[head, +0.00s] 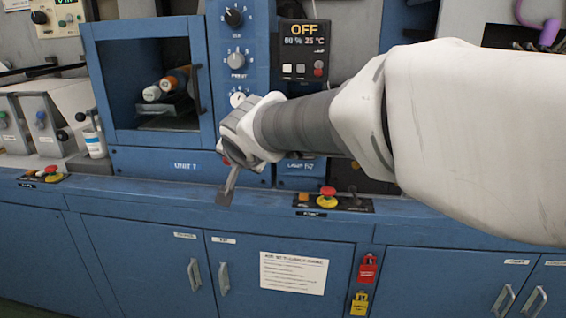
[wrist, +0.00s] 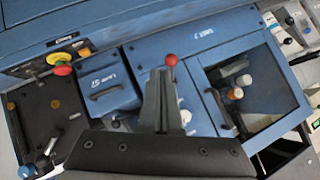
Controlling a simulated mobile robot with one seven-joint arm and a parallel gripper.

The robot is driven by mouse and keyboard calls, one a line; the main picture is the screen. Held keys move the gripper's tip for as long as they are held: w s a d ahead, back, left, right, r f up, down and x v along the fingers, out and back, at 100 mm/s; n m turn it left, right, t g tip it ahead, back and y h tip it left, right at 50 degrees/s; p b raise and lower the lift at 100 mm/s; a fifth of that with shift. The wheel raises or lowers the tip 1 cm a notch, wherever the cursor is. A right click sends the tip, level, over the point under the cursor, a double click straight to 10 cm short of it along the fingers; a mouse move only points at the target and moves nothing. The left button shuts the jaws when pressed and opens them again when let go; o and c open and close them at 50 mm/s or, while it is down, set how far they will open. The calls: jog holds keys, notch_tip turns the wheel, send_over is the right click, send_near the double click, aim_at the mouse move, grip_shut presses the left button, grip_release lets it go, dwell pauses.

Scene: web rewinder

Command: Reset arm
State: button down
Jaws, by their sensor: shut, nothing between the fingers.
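My arm reaches in from the right of the head view, across the front of the blue machine. My gripper (head: 229,187) points down in front of the panel below the UNIT 1 box, just above the ledge. In the wrist view my gripper (wrist: 163,80) shows its grey fingers together, with nothing between them. A red ball knob (wrist: 171,60) shows right at the fingertips in the wrist view. I cannot tell whether the fingers touch it. In the head view the gripper mostly hides this knob.
A red emergency button (head: 327,191) stands on the ledge to the right, under an OFF display (head: 303,50). Red (head: 368,270) and yellow (head: 359,303) locks hang below. Another red button (head: 51,170) is far left.

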jog(key=s+d+f+g+h, duration=0.1)
jog(key=s+d, duration=0.2)
jog(key=d, duration=0.5)
jog(key=s+d+f+g+h, duration=0.1)
jog(key=s+d, duration=0.3)
jog(key=d, duration=0.4)
jog(key=s+d+f+n+g+h, duration=0.1)
jog(key=s+d+f+n, duration=0.15)
jog(key=s+d, duration=0.45)
jog(key=s+d+f+n+g+h, duration=0.1)
jog(key=s+d+f+g, duration=0.2)
jog(key=s, duration=0.9)
notch_tip(320, 180, up, 19)
jog(key=t+p, duration=0.1)
jog(key=p, duration=1.9)
jog(key=shift+w, duration=0.3)
